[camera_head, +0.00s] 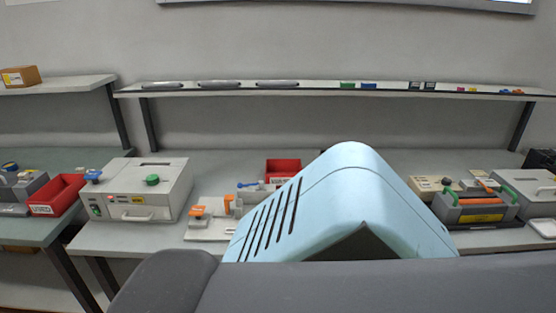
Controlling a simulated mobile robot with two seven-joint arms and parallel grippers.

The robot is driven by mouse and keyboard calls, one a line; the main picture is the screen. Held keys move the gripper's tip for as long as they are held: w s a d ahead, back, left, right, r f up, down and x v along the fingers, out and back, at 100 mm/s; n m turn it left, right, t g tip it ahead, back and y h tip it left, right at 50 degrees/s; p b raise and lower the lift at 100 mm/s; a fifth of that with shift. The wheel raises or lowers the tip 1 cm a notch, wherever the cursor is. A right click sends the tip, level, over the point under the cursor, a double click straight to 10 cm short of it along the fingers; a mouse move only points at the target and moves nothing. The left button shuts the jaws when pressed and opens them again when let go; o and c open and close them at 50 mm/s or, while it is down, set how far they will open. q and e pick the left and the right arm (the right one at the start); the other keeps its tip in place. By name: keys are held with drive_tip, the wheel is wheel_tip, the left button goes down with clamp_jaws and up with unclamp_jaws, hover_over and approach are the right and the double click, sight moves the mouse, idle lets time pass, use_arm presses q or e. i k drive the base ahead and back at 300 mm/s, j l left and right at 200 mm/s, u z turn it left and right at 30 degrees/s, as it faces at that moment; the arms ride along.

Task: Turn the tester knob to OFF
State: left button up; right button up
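A light grey box-shaped device (145,195), which looks like the tester, stands on the bench at the left. A round green knob (152,180) sits on its top, and a blue knob (93,176) sits at its top left. The front has a small red light, a green control (97,210), a handle (137,215) and a yellow label. The markings are too small to read, so I cannot tell the knob's setting. Neither of my grippers is in view.
A white fixture with orange parts (199,211) stands right of the device, with a red bin (283,168) behind. Another red bin (57,196) is at the left. A shelf (200,92) runs above. My own body hides the bench's middle. More devices (480,205) stand right.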

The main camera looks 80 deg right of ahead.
sight(446, 182)
drive_tip(key=z, duration=3.75)
drive_tip(key=i, duration=0.45)
drive_tip(key=i+j+z, duration=0.1)
drive_tip(key=i, duration=0.4)
drive_tip(key=z, duration=1.05)
